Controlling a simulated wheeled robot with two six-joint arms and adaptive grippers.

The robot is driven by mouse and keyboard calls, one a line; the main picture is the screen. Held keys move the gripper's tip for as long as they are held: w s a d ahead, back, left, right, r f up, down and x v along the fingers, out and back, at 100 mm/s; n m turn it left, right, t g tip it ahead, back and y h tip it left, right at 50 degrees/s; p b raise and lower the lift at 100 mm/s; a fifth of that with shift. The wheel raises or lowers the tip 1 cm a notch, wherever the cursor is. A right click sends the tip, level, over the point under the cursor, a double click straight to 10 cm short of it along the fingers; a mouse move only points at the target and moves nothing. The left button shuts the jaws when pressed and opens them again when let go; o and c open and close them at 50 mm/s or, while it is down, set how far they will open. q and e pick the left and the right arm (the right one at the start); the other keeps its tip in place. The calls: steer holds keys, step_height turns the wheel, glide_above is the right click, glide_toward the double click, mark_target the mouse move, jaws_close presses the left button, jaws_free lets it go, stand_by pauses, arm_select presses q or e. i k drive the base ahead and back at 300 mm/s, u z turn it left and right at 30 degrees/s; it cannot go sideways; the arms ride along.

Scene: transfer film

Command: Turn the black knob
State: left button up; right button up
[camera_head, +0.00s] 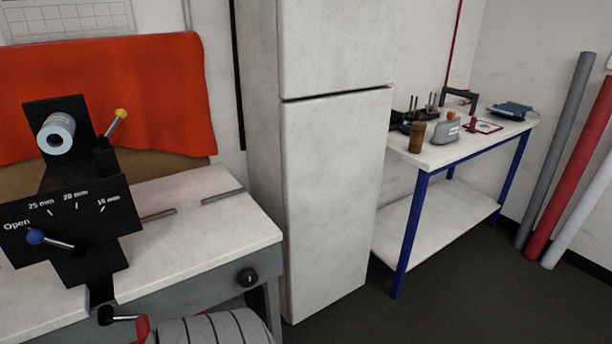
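A round black knob (247,277) sits on the grey front panel of the white-topped workbench (205,240), near its right corner. It faces outward and nothing covers it. A small light mark shows on its face. Neither of my grippers is in view.
A black machine (75,215) with size markings, a blue-tipped lever (36,237) and a yellow-tipped lever (120,115) stands on the bench. A grey ribbed object (215,328) and a red part (142,328) are below. A tall white cabinet (335,190) stands right of the bench.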

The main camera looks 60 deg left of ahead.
mark_target(249, 277)
steer(key=i, duration=1.5)
steer(key=u, duration=2)
